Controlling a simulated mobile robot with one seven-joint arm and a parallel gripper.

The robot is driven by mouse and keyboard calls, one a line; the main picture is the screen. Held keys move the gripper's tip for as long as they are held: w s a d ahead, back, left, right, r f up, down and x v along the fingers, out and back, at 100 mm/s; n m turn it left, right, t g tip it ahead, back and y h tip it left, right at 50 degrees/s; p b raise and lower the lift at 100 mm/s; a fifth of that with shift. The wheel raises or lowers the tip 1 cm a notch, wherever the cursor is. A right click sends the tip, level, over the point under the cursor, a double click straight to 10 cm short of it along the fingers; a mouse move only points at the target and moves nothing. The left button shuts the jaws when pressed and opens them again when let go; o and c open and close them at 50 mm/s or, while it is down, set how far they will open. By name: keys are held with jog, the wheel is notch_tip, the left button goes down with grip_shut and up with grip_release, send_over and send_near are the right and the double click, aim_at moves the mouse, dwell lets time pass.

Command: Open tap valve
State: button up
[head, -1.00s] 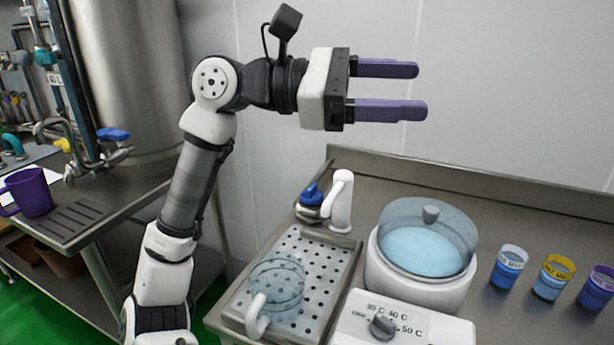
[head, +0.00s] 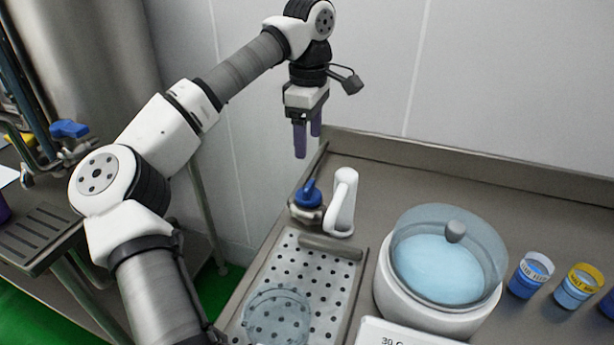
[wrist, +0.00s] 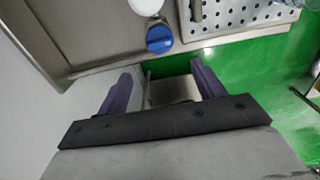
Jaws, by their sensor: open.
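A tap with a blue valve handle (head: 308,193) and a white upright spout (head: 343,203) stands at the back left of the steel counter. The blue handle also shows in the wrist view (wrist: 160,40), beyond my fingertips. My gripper (head: 307,146) points down above and behind the tap, apart from it. Its purple fingers are open and empty, as the wrist view of my gripper (wrist: 160,72) also shows. A second blue valve handle (head: 69,129) is on the pipework by the steel tank at the left.
A perforated drip tray (head: 345,285) lies in front of the tap, with a clear glass jug (head: 278,318) on it. A white lidded bowl of blue liquid (head: 440,275) and several small cups stand to the right. A raised steel edge runs along the wall.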

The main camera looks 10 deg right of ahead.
aim_at(309, 186)
notch_tip(309, 186, down, 12)
jog(key=shift+r+p, duration=0.1)
jog(key=shift+p, duration=0.75)
jog(key=c, duration=1)
